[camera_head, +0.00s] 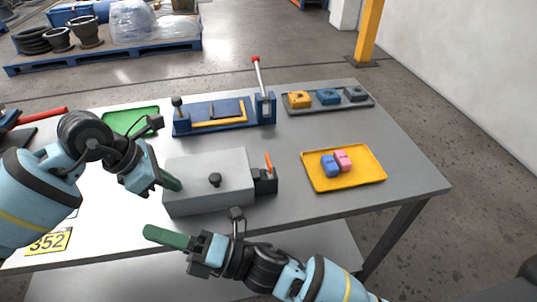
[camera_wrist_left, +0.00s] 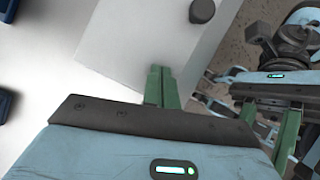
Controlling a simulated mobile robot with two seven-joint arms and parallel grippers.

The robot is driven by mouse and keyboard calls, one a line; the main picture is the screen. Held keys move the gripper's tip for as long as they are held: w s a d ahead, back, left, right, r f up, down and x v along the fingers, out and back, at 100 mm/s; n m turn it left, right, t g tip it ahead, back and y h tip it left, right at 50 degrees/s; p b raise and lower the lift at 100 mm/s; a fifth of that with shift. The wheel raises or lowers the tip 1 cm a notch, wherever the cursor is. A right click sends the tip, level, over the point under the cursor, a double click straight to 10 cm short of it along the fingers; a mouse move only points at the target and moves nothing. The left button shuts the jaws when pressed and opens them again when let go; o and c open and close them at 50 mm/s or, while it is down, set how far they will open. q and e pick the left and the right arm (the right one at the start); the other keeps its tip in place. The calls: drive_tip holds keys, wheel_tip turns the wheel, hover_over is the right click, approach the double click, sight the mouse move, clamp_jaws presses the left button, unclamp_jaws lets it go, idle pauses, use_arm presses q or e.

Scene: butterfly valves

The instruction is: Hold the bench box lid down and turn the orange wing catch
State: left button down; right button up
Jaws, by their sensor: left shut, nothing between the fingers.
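The grey bench box (camera_head: 188,203) stands near the table's front edge, with a black knob (camera_head: 215,180) on its lid. The knob also shows in the left wrist view (camera_wrist_left: 202,11). The orange wing catch (camera_head: 268,162) stands up at a dark block on the box's right side. My left gripper (camera_head: 172,181) is shut and empty, its green fingertips at the left part of the lid; contact is unclear. Its fingers meet in the left wrist view (camera_wrist_left: 160,86). My right gripper (camera_head: 165,237) is in front of the box, empty; its fingers look apart in the left wrist view (camera_wrist_left: 268,125).
A yellow tray (camera_head: 375,178) with blue and pink blocks lies right of the box. Behind stand a blue fixture (camera_head: 183,128) with a red-tipped lever (camera_head: 256,62), a green tray (camera_head: 118,119) and a grey tray (camera_head: 340,105) of blocks. The table between box and yellow tray is clear.

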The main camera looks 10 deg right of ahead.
drive_tip(key=s+a+r+n+g, duration=0.35)
drive_tip(key=n+g, duration=0.65)
drive_tip(key=n, duration=0.4)
wheel_tip(320, 180, up, 8)
drive_tip(key=n+t+h, duration=0.3)
drive_tip(key=n+h, duration=1.9)
drive_tip(key=n, duration=0.1)
hover_over(268, 159)
wheel_tip(268, 159, down, 12)
drive_tip(key=shift+f, duration=0.1)
clamp_jaws()
